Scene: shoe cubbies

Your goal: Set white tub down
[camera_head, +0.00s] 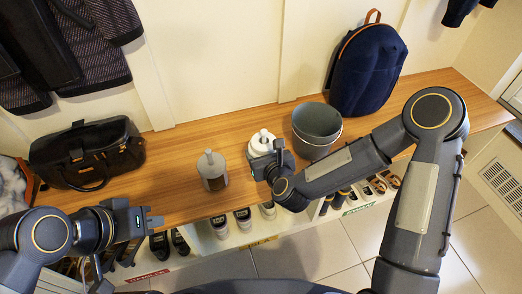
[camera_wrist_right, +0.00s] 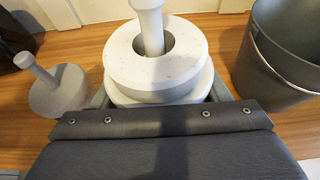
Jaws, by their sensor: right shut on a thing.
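The white tub (camera_head: 261,145) is a squat round vessel with a thick ring top and a post rising from its middle. It is upright over the wooden bench, between a grey lidded container and a grey bucket. My right gripper (camera_head: 268,160) is shut on it from the front. In the right wrist view the tub (camera_wrist_right: 158,70) sits between the fingers, which are partly hidden beside it. I cannot tell whether its base touches the bench. My left gripper (camera_head: 152,219) is open and empty at the bench's front edge, on the left.
The grey container (camera_head: 213,172) stands left of the tub, and the grey bucket (camera_head: 317,130) stands close on its right. A black bag (camera_head: 88,153) and a blue backpack (camera_head: 368,70) sit on the bench (camera_head: 185,140). Shoes (camera_head: 243,217) fill the cubbies below.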

